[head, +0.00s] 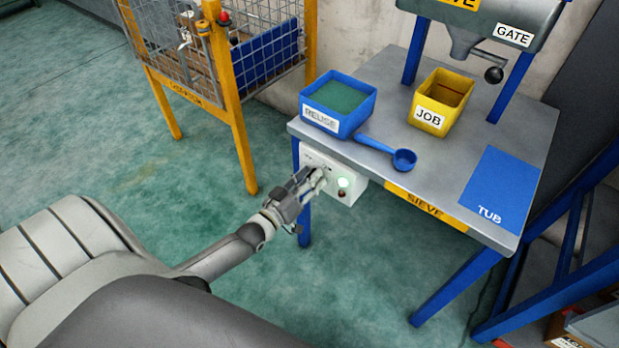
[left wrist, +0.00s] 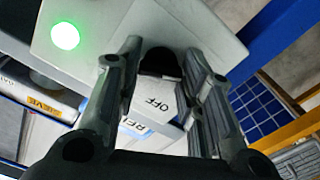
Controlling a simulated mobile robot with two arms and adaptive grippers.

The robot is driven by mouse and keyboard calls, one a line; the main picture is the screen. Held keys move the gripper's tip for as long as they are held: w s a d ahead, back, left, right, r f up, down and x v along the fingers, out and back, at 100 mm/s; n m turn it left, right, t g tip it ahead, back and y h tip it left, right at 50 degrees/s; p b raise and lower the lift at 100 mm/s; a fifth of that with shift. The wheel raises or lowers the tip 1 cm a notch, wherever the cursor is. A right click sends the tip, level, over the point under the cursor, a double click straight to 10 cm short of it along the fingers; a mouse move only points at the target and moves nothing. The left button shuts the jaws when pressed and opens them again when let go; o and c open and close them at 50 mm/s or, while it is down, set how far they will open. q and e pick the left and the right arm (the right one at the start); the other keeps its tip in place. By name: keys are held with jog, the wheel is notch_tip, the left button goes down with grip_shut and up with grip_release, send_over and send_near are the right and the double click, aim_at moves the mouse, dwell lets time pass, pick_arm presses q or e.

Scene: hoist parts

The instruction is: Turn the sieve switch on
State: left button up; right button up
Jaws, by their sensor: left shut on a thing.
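The pale sieve switch box (head: 352,196) is fixed under the front left edge of the sieve table. A green lamp (head: 343,182) glows on its face, and the lamp also shows lit in the left wrist view (left wrist: 65,36). My left gripper (head: 319,178) is at the left part of the box. In the left wrist view its fingers stand on either side of a dark switch knob (left wrist: 160,63) and are shut on it. The word OFF shows on a pale surface just below the knob. The knob's exact pointing is hard to tell. My right gripper is not in view.
On the table (head: 440,175) stand a blue REUSE tub (head: 322,117) with green contents, a blue scoop (head: 403,161) and a yellow JOB tub (head: 428,117). A blue TUB mark (head: 500,185) is bare. A yellow-framed cage (head: 225,90) stands left; floor between is clear.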

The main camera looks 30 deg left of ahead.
pick_arm(q)
jog(key=shift+n, duration=0.4)
jog(key=o, duration=1)
jog(key=shift+s, duration=0.1)
jog(key=s, duration=0.8)
jog(key=s+a, duration=0.1)
jog(key=s, duration=0.2)
jog(key=shift+s, duration=0.4)
